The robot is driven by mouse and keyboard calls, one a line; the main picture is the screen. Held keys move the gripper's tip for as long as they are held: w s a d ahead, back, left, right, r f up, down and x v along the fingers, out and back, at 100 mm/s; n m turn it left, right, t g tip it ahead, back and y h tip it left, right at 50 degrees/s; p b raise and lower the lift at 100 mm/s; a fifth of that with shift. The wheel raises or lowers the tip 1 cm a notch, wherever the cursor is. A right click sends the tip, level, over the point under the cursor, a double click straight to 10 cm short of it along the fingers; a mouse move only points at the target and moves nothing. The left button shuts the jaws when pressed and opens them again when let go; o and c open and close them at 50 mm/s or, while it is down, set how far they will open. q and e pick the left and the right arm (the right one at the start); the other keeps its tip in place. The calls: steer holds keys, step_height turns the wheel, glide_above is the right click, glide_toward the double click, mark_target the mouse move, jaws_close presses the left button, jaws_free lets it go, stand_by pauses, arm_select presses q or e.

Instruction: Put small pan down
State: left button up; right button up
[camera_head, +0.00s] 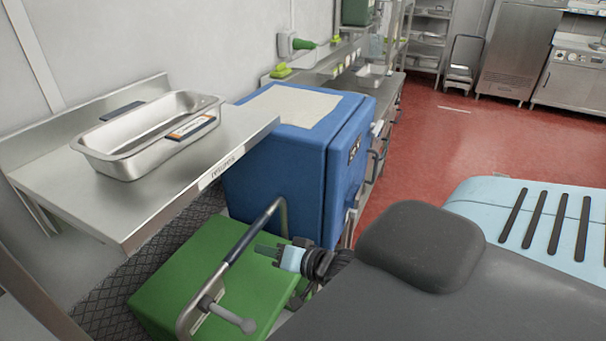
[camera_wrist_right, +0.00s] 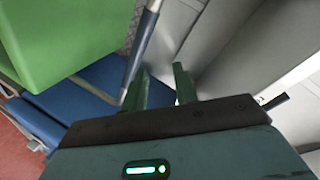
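A rectangular steel pan (camera_head: 125,165) sits upright on the steel wall shelf (camera_head: 150,205) at the left of the head view. A metal bar with a dark grip (camera_head: 256,232) passes close to the fingers. I cannot tell whether they touch. My left gripper is not in view.
A blue cabinet (camera_head: 275,170) stands at the right end of the shelf. The shelf's front part is bare. Red floor (camera_head: 440,140) is open at the right.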

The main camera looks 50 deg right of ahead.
steer(key=s+a+f+n+g, duration=0.1)
steer(key=s+a+f+n, duration=0.2)
steer(key=s+f, duration=0.3)
steer(key=s+a+f+n+g, duration=0.2)
steer(key=s+a+f+n, duration=0.1)
steer(key=s+f, duration=0.4)
steer(key=s+a+f+n+g+h, duration=0.1)
steer(key=s+a+f+n, duration=0.2)
steer(key=s+f, duration=0.4)
steer(key=shift+a+f+n, duration=0.4)
steer(key=shift+a+f, duration=0.15)
steer(key=shift+f, duration=0.2)
steer(key=shift+s, duration=0.2)
